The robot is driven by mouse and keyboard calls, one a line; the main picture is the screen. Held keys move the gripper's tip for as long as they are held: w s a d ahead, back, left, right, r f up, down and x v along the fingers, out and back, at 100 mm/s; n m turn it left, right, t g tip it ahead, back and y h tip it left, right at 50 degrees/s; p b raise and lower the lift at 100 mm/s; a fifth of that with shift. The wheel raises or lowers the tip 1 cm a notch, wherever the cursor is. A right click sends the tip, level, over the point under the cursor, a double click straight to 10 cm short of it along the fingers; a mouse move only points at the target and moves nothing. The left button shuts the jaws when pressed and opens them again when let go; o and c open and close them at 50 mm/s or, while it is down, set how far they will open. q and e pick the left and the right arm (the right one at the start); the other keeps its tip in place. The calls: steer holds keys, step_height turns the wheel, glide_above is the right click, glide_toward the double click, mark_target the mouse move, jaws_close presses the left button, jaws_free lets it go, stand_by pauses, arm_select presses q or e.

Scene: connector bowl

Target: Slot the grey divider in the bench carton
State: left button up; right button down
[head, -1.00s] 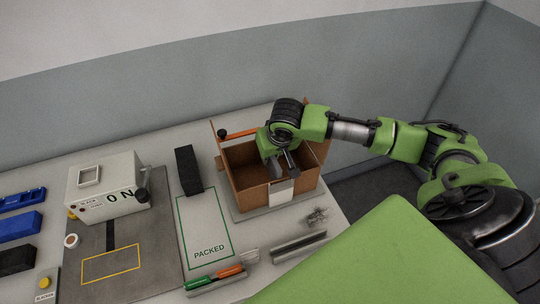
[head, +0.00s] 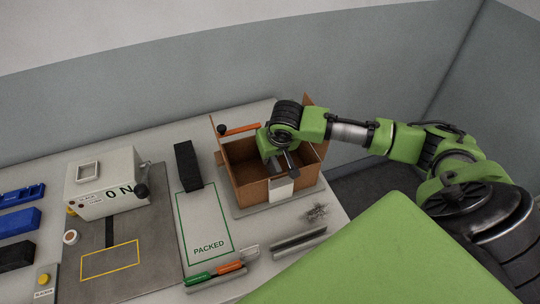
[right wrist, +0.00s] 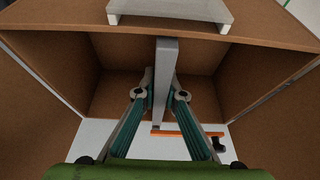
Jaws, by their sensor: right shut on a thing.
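The bench carton (head: 262,192) is an open brown box on a grey base plate at the back right of the bench. My right gripper (right wrist: 159,95) is over and partly inside the carton, its fingers shut on the grey divider (right wrist: 164,75). In the right wrist view the divider shows nearly edge-on between the two fingertips, with brown walls on both sides. Whether its lower edge touches the carton floor or sits in a slot, I cannot tell. In the head view my wrist and fingers hide most of the divider. My left gripper is not in view.
An orange bar (head: 241,130) with a black knob lies along the carton's back. A pale plate (head: 281,189) is on its front wall. A black block (head: 188,164), a white machine (head: 101,187), a metal channel (head: 299,241) and a pile of small parts (head: 316,212) are nearby. The PACKED area is clear.

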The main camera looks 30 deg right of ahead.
steer(key=shift+f+b, duration=0.3)
steer(key=shift+f, duration=0.65)
steer(key=c, duration=2)
jaws_free()
steer(key=shift+c, duration=0.2)
steer(key=shift+r, duration=0.1)
steer(key=v, duration=1.2)
